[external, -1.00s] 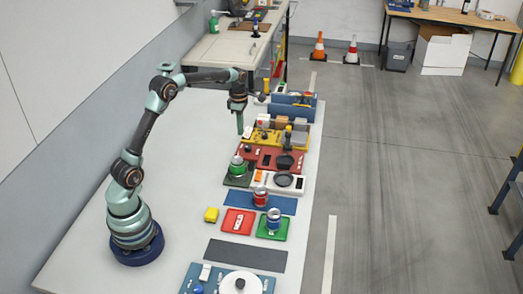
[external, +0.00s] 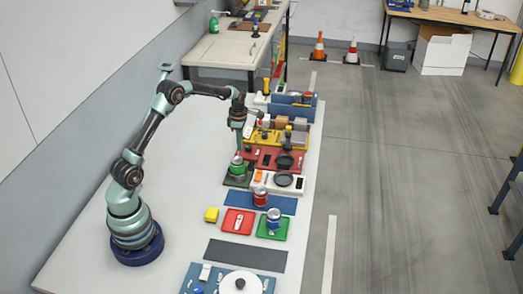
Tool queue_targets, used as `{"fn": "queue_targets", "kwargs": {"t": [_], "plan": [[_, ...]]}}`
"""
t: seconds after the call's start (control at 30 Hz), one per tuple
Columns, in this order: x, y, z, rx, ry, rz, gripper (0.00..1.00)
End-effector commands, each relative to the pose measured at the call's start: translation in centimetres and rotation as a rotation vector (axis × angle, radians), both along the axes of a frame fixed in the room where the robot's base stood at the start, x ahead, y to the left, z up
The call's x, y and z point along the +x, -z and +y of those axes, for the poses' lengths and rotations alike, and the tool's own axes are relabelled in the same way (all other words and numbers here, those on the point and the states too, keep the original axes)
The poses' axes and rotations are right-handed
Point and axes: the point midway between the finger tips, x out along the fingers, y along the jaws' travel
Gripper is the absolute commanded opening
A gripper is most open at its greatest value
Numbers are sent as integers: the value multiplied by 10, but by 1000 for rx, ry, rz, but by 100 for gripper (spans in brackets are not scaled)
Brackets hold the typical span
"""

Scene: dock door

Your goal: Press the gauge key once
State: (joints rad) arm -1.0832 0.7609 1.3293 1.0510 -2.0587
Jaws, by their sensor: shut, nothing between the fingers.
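My gripper (external: 239,149) points down at the left edge of the red panel (external: 257,152), just above and behind a green can (external: 237,166). Its fingers look closed and hold nothing. I cannot tell whether the tip touches anything. The red panel carries small white labels and a black round part (external: 285,161). In front of it, a white panel (external: 262,188) carries an orange block (external: 259,176), a black round part (external: 283,180) and a dark rectangle (external: 299,184). No gauge key can be made out for certain at this size.
Several coloured panels and mats line the right side of the white table (external: 180,222). A yellow panel (external: 257,133) with upright items is behind. The table's left part is clear.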

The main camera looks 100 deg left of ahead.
Motion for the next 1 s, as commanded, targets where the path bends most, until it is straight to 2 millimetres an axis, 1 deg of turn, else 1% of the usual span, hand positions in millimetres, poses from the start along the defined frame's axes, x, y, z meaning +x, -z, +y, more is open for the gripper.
{"fn": "queue_targets", "kwargs": {"t": [0.03,0.1,0.2,0.33,0.5,0.87,1.0], "plan": [[0,12,-1,-4,0,2,0],[0,25,-1,-4,0,2,0],[0,41,-1,-3,0,2,0],[0,55,-1,-2,0,1,0],[0,64,0,0,0,0,0],[0,66,0,0,0,0,0],[0,78,-1,-3,0,2,0]]}}
